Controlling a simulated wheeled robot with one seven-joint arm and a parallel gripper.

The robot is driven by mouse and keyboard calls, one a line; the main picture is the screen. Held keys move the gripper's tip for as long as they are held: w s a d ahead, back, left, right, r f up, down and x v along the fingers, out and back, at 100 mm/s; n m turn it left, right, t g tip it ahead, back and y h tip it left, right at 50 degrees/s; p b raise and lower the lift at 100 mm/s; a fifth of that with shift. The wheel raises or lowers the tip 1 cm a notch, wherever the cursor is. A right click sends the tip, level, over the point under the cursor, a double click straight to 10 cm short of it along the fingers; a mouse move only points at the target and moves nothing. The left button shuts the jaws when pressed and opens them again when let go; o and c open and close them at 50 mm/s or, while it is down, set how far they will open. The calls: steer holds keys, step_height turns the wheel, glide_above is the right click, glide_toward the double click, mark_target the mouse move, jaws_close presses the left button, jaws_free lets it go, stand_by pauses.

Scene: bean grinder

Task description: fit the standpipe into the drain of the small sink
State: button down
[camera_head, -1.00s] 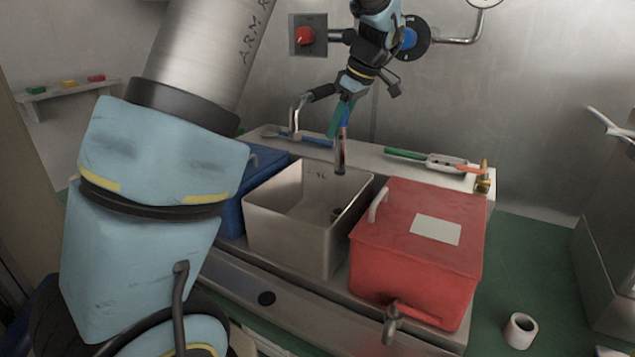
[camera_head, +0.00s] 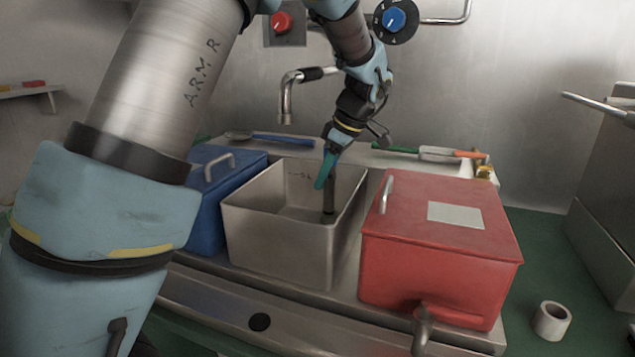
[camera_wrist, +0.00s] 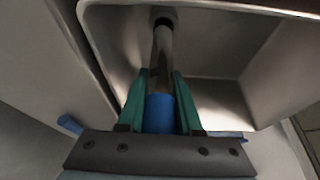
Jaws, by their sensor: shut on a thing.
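My gripper (camera_head: 326,170) reaches down into the small steel sink (camera_head: 280,245), near its back right. Its green fingers are shut on the standpipe (camera_head: 330,197), a grey metal tube held roughly upright inside the sink. In the wrist view my gripper (camera_wrist: 158,100) clasps the standpipe (camera_wrist: 161,60) near its blue band. The tube's far end points at the dark drain ring (camera_wrist: 164,15) and appears to meet it. I cannot tell whether the end is inside the drain or just above it.
A red lidded box (camera_head: 425,270) stands close on the sink's right, a blue box (camera_head: 212,200) on its left. A tap (camera_head: 288,97) is behind. Tools (camera_head: 420,151) lie on the back ledge. A white roll (camera_head: 551,320) sits on the green surface at right.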

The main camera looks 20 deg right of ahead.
steer(key=c, duration=0.6)
jaws_free()
steer(key=shift+s+f, duration=0.1)
steer(key=shift+f, duration=0.15)
steer(key=shift+r, duration=0.1)
steer(key=b+v, duration=0.1)
steer(key=v, duration=1)
steer(key=shift+o, duration=0.5)
steer(key=shift+d+r+p, duration=0.1)
steer(key=shift+r+p, duration=0.3)
steer(key=shift+r, duration=0.05)
steer(key=shift+a+f+n+g+h+p, duration=0.15)
steer(key=shift+f+g+h+p, duration=0.4)
steer(key=shift+f+p, duration=1.55)
steer(key=shift+a+f+n+g+h+p, duration=0.1)
steer(key=shift+f+g+h+p, duration=0.45)
steer(key=shift+f+p, duration=1.55)
steer(key=shift+a+f+n+g+h+p, duration=0.25)
steer(key=shift+f+h+p, duration=0.55)
steer(key=shift+f+p, duration=1.3)
